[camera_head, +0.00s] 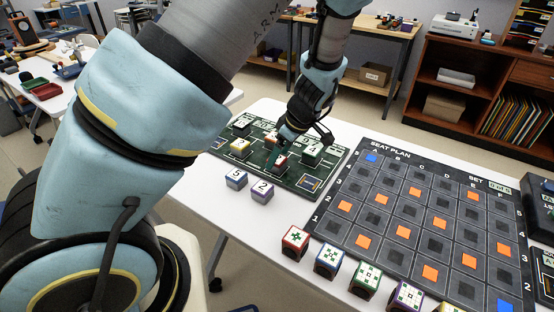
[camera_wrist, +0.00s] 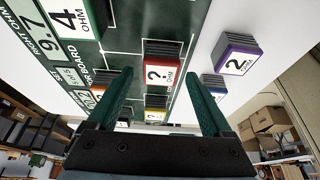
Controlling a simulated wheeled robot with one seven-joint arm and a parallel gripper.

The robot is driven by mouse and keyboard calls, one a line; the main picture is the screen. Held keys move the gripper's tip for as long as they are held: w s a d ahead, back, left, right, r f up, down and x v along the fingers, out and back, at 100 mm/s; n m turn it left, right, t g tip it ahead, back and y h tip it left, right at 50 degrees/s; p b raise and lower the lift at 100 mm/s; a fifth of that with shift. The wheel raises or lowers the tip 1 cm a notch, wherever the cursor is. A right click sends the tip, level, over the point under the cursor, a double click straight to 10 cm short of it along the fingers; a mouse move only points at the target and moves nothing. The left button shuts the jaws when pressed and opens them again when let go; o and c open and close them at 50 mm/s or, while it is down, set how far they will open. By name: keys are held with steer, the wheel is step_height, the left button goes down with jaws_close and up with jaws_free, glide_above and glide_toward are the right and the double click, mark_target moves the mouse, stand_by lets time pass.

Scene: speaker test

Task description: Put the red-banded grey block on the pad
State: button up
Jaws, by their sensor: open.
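A grey block with a red band and a white top (camera_head: 281,160) sits on the green board (camera_head: 328,177). In the wrist view the red-banded block (camera_wrist: 162,76) lies between the two fingers in the picture, its white top marked with a dark sign and "OHM". My gripper (camera_head: 285,150) is open just above that block in the head view; its green fingers also show in the wrist view (camera_wrist: 161,80), apart from each other. Whether they flank the block or are still above it is unclear. A pale-outlined square (camera_head: 308,183) at the board's near right corner may be the pad; I cannot tell.
Other banded blocks share the board, including a yellow one (camera_head: 240,146) and a "4" block (camera_head: 312,151). A blue-banded "5" (camera_head: 236,179) and purple-banded "2" (camera_head: 262,191) stand in front. The seat plan board (camera_head: 344,190) and another red block (camera_head: 295,242) are at right.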

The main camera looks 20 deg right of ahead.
steer(key=b+v, duration=0.1)
steer(key=v, duration=0.9)
steer(key=s+a+r+m+g+h, duration=0.1)
steer(key=a+m, duration=0.8)
steer(key=a, duration=2)
steer(key=shift+r+g+h, duration=0.4)
steer(key=shift+r+h, duration=0.6)
steer(key=shift+r, duration=0.1)
steer(key=shift+a, duration=0.1)
